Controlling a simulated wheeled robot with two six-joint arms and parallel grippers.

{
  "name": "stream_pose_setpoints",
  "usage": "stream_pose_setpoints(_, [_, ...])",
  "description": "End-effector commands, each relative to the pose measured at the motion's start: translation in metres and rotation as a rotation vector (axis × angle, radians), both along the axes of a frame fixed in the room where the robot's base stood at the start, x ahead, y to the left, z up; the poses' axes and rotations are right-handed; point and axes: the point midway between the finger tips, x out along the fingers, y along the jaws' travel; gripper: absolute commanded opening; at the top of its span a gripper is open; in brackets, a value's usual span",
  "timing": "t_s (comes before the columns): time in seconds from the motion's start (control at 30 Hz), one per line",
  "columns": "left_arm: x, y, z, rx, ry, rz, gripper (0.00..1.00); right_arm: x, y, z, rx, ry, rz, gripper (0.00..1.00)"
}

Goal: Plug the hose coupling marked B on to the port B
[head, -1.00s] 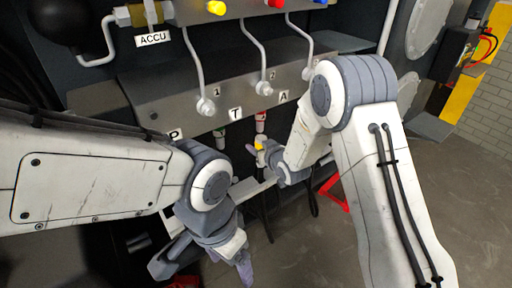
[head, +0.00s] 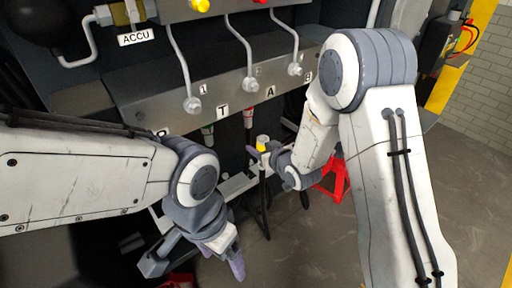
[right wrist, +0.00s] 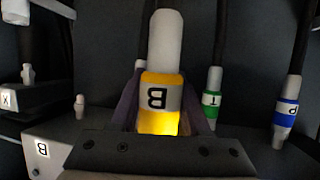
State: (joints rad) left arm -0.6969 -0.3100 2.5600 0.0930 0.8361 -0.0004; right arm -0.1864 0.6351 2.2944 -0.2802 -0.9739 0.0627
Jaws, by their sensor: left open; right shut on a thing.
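The yellow-banded coupling marked B (head: 262,143) is in my right gripper (head: 263,153), below the grey port block (head: 150,113). In the right wrist view the coupling B (right wrist: 160,92) stands upright between the fingers, its letter inverted. The block's label B (head: 308,77) is at its right end, up and right of the held coupling. My left gripper (head: 232,258) is open and empty, low in front of the block.
A green coupling (head: 207,130) and a red coupling (head: 248,117) hang under labels T and A. The right wrist view shows a green coupling (right wrist: 211,101) and a blue coupling (right wrist: 287,113) beside mine. A red stand (head: 332,180) is on the floor at right.

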Motion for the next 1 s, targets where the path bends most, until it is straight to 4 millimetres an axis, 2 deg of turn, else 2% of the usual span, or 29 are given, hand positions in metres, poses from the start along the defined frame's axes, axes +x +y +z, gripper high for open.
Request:
stream_pose_setpoints(0.17, [0.0,0.0,0.001,0.0,0.0,0.0,0.81,0.006,-0.007,0.001,0.001,-0.003,-0.003,0.0])
stream_pose_setpoints(1.0, [0.0,0.0,0.013,0.0,0.0,0.0,0.81,0.059,-0.08,0.002,0.001,-0.003,-0.003,0.0])
